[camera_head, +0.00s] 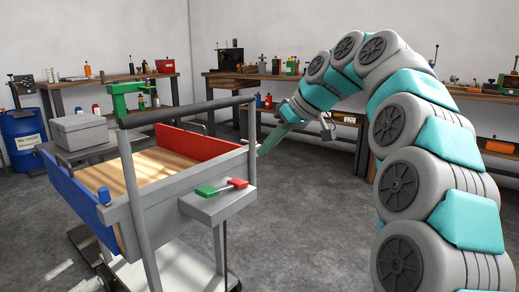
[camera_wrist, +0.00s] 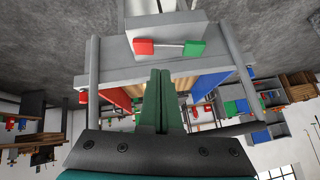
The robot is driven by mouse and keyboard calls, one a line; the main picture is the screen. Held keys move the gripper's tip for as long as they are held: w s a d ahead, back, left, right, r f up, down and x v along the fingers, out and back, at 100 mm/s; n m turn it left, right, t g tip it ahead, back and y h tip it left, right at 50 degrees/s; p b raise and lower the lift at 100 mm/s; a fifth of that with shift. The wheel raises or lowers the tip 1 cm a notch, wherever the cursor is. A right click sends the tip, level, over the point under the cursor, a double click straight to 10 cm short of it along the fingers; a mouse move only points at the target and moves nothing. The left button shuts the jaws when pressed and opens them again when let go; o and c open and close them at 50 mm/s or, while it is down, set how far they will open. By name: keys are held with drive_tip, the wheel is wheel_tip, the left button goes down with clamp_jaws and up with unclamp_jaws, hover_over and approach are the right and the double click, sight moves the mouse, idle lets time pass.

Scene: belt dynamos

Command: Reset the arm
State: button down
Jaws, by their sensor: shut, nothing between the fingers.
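My arm arches in from the right in the head view. My gripper (camera_head: 272,138) hangs at its end, just right of the cart's (camera_head: 225,152) near right corner post. In the wrist view my gripper (camera_wrist: 160,75) shows as two dark green fingers pressed together, with nothing between them. The fingers point toward the cart's end wall (camera_wrist: 118,75), which carries a small grey shelf. I cannot tell how far the fingertips are from the cart.
The cart's shelf (camera_head: 212,207) holds a piece with a green and a red end (camera_head: 238,183). A grey box (camera_head: 78,132) and a blue barrel (camera_head: 24,138) stand at the left. Workbenches (camera_head: 240,76) line the back wall. The floor (camera_head: 300,220) between cart and arm is clear.

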drive_tip(key=s+d+f+m+g+h, duration=0.2)
drive_tip(key=s+f, duration=0.7)
drive_tip(key=s, duration=0.5)
drive_tip(key=s+d+f+m+g+h+p, duration=0.1)
drive_tip(key=s+d+f, duration=0.5)
drive_tip(key=s, duration=0.8)
drive_tip(key=s+d+f+m+g+h+p, duration=0.1)
drive_tip(key=s+d+f+m+h, duration=0.3)
drive_tip(key=s+f, duration=0.8)
drive_tip(key=shift+s+d+f+m+g, duration=0.3)
drive_tip(key=shift+s+m+g, duration=0.5)
drive_tip(key=shift+s, duration=0.2)
